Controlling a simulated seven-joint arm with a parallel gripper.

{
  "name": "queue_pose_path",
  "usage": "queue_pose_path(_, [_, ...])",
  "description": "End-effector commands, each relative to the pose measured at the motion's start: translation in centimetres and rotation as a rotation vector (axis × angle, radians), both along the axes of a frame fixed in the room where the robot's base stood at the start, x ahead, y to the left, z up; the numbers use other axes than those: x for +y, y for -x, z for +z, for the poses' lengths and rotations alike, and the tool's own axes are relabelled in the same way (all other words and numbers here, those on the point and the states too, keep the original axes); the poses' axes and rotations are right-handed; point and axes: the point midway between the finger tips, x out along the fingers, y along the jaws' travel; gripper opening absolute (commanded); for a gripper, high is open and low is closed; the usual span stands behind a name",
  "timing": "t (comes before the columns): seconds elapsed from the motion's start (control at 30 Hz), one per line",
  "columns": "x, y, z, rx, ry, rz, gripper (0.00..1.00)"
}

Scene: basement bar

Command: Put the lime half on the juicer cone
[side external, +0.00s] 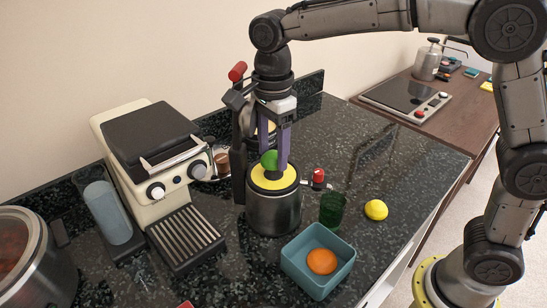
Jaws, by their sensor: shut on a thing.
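The lime half (269,160) is a small green dome, right above the middle of the juicer. My gripper (276,160) points down with its purple fingers shut on the lime half. The juicer (274,212) is a round metal body with a yellow top (272,180). A dark shape under the lime looks like the cone. I cannot tell whether the lime touches it or hangs just above. The near finger partly hides the lime's right side.
A teal bin (296,256) with an orange fruit (322,261) stands in front. A dark green glass (332,210), a yellow lemon (376,210) and a red-topped thing (318,178) are to the right. A cream coffee machine (150,150) stands left.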

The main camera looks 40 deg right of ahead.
Motion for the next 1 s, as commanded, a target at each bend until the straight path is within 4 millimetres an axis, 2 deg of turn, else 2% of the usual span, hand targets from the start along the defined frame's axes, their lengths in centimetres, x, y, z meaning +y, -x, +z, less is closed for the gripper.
queue_pose_path(0.03, [-0.1, 0.2, -0.8, 0.004, 0.002, 0.000, 0.07])
queue_pose_path(0.17, [0.0, 0.1, -2.0, 0.001, 0.000, 0.000, 0.07])
queue_pose_path(0.57, [-0.1, 0.1, -2.5, 0.001, 0.000, 0.000, 0.07])
queue_pose_path(0.6, [0.0, 0.1, -2.5, 0.001, 0.000, 0.000, 0.64])
queue_pose_path(0.73, [0.0, 0.1, -2.5, 0.000, 0.000, 0.000, 0.87])
queue_pose_path(0.77, [0.0, 0.1, -2.5, 0.000, 0.000, 0.000, 0.90])
queue_pose_path(1.0, [0.0, 0.1, -2.4, 0.000, 0.000, 0.000, 0.90])
